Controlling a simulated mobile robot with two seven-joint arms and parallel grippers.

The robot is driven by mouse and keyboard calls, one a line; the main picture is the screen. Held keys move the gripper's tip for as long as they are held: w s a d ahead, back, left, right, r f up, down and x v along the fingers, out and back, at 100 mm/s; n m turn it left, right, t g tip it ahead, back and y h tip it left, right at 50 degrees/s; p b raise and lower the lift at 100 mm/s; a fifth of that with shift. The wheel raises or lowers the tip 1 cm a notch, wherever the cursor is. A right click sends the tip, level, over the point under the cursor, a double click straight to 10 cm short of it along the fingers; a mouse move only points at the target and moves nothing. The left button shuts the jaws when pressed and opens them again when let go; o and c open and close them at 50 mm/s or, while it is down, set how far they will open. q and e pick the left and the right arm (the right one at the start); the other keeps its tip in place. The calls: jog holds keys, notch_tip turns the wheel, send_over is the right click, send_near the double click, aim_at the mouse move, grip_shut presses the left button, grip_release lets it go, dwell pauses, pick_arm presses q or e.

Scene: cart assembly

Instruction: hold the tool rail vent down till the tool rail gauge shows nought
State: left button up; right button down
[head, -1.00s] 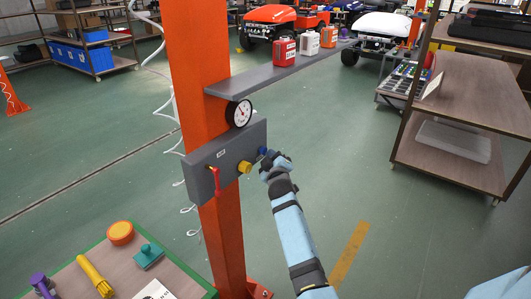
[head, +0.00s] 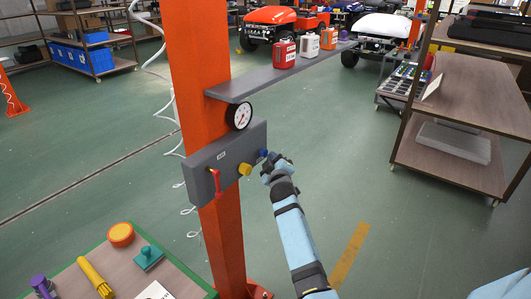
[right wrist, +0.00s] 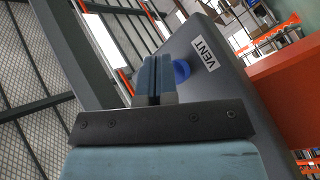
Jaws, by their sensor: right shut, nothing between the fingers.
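The grey tool rail panel (head: 205,166) is fixed to an orange post. The blue vent button (head: 263,153) sits at its right end; in the right wrist view the blue button (right wrist: 181,71) is beside a label reading VENT (right wrist: 206,54). My right gripper (head: 268,163) is shut and empty, its fingertips at the button. In the right wrist view the shut fingers (right wrist: 155,76) overlap the button's edge; how far it is pressed I cannot tell. The round white gauge (head: 239,116) is above the panel; its reading is too small to make out. My left gripper is not in view.
The panel also bears a red lever (head: 217,182) and a yellow knob (head: 245,169). A grey shelf (head: 262,81) with canisters juts right above the gauge. A green-edged table (head: 183,270) with several items stands at lower left.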

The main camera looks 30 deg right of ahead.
jog(key=shift+s+d, duration=0.2)
jog(key=shift+s, duration=0.2)
jog(key=s+p, duration=0.1)
jog(key=s+d+p, duration=0.1)
jog(key=s, duration=0.1)
jog(key=s+p, duration=0.1)
jog(key=shift+s+d+f, duration=0.1)
jog(key=shift+s+d, duration=0.25)
jog(key=shift+d, duration=0.05)
dwell(0.4)
jog(key=shift+w, duration=0.1)
dwell(0.4)
